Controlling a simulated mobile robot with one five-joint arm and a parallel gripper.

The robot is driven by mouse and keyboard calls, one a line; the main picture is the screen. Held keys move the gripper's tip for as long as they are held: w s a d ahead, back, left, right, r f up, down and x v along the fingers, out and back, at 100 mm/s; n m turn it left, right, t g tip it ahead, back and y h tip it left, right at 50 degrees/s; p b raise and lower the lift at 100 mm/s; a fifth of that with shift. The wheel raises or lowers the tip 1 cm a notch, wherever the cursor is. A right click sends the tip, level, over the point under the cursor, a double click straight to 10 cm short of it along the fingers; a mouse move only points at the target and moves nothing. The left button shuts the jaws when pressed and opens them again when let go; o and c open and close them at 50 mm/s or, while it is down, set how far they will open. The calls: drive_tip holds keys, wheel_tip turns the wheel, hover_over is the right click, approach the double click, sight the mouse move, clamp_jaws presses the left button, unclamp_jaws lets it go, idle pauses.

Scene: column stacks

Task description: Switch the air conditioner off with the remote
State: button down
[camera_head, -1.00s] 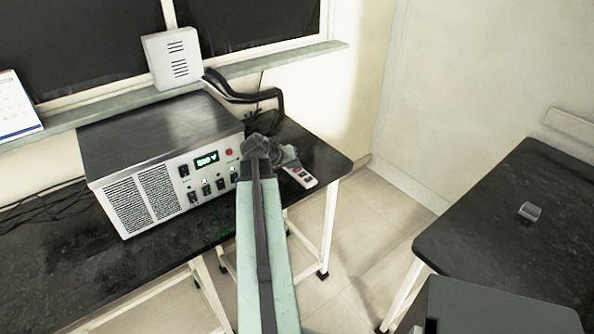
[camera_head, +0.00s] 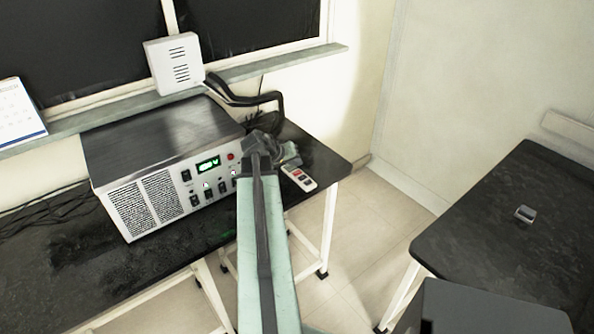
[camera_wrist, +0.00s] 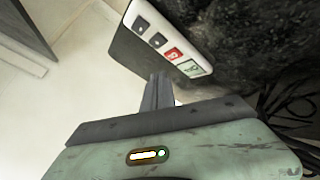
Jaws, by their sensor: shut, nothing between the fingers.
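The remote (camera_head: 298,178) is a small white slab with dark buttons and a red one, lying on the black bench near its right end. In the wrist view the remote (camera_wrist: 165,38) shows two dark buttons, a red button and a pale green-marked button at its near end. My gripper (camera_head: 291,155) is just beyond the remote in the head view, partly hidden by my arm. In the wrist view my gripper's fingers (camera_wrist: 158,88) are together and empty, close to the remote's near edge; I cannot tell whether they touch it. No air conditioner is recognisable.
A metal power unit (camera_head: 165,165) with a lit green display stands left of my arm. A white slotted box (camera_head: 173,63) is on the window sill. Another black table (camera_head: 500,230) holds a small grey block (camera_head: 525,214).

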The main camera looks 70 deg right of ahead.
sight(296, 174)
wheel_tip(296, 174, up, 4)
drive_tip(key=p, duration=0.3)
drive_tip(key=shift+f, duration=0.3)
idle(0.4)
